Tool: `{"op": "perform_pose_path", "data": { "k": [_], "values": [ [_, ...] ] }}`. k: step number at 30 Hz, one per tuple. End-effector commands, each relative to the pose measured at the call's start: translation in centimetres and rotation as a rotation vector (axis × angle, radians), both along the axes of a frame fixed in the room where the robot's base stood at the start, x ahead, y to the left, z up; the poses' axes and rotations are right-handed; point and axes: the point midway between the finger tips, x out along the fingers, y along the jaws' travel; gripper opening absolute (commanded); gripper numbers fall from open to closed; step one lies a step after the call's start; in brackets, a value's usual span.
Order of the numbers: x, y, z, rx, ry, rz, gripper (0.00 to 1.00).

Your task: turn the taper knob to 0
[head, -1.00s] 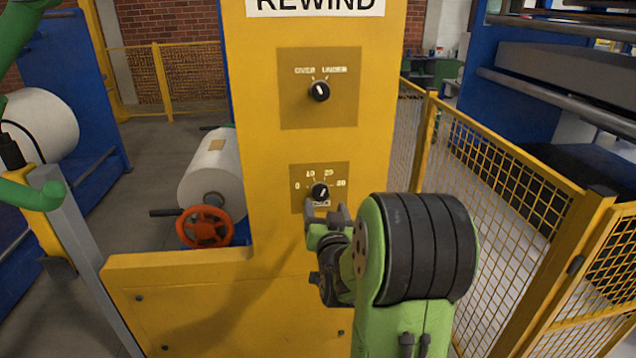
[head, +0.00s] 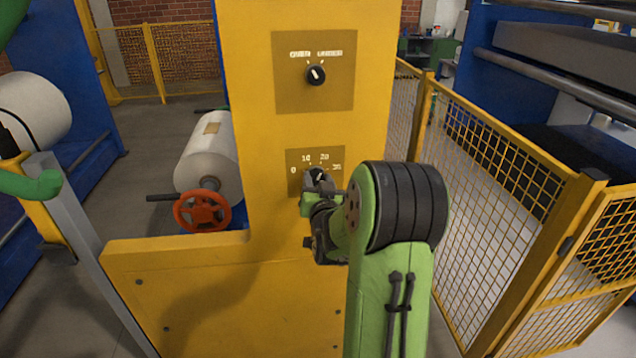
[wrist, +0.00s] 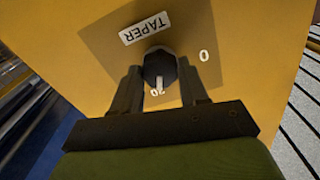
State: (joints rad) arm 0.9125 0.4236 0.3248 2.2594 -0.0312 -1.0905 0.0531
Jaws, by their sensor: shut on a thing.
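The taper knob (head: 319,175) is a small black knob with a white pointer line on a tan plate (head: 294,156) on the yellow post, marked 0, 10, 20 and a number at the right. In the wrist view the knob (wrist: 160,66) sits between my gripper's two fingers, under the TAPER label (wrist: 145,28). Its pointer faces the 20 mark. The 0 (wrist: 204,55) lies to the right there; the 10 is hidden. My gripper (head: 316,186) is shut on the knob in front of the plate and partly covers it in the head view.
An OVER/UNDER knob (head: 316,75) sits on a plate above. A white roll (head: 208,160) and a red handwheel (head: 202,211) stand left of the post. A yellow mesh fence (head: 500,190) runs along the right of my arm.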

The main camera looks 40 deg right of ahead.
Motion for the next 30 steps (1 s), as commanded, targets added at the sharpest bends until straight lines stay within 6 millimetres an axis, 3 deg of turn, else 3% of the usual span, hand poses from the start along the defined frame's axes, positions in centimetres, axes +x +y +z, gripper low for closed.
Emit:
{"op": "perform_pose_path", "data": {
  "k": [11, 30],
  "values": [
    [0.01, 0.06, -0.30, -0.088, 0.053, 0.000, 0.13],
    [0.05, 0.16, -0.50, -0.559, 0.374, 0.000, 0.13]
  ]
}}
